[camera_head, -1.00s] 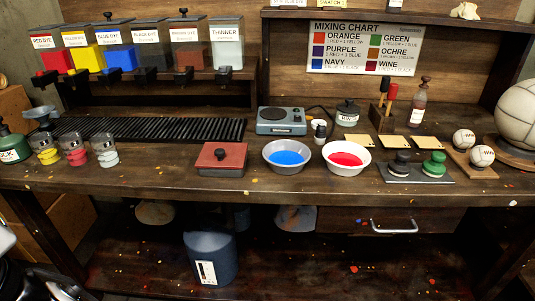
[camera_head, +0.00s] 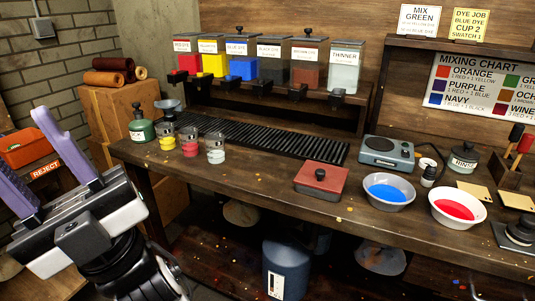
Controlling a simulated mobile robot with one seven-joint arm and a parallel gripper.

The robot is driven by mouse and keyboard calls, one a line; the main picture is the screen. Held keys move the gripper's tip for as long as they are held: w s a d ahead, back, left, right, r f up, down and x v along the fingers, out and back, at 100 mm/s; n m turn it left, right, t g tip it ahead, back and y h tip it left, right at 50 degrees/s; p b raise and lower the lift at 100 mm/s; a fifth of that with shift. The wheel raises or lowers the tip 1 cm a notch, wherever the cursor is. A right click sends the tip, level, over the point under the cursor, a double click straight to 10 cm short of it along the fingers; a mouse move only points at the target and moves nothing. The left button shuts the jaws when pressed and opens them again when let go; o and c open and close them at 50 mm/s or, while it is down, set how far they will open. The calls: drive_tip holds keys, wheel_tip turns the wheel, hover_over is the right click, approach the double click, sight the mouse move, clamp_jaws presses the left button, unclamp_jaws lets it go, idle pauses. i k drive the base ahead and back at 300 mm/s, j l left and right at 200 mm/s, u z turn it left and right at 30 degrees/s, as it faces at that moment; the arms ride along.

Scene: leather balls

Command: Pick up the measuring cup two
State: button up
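Three clear measuring cups stand in a row on the bench's left part, upright. One has a yellow band (camera_head: 167,138), the middle one a pink-red band (camera_head: 190,142), the right one a whitish band (camera_head: 215,150). Their numbers are too small to read, so I cannot tell which is cup two; the middle one by position is the pink-red one. My gripper (camera_head: 22,140) is at the left edge, its purple fingers spread apart and empty. It is in front of the bench, left of the cups and apart from them. One fingertip is cut off by the frame.
A green bottle (camera_head: 141,126) and a small funnel (camera_head: 168,105) stand close by the cups. An orange reject bin (camera_head: 27,148) is left.

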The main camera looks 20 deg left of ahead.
sight(188, 136)
drive_tip(key=i+j+u, duration=0.55)
drive_tip(key=i, duration=0.35)
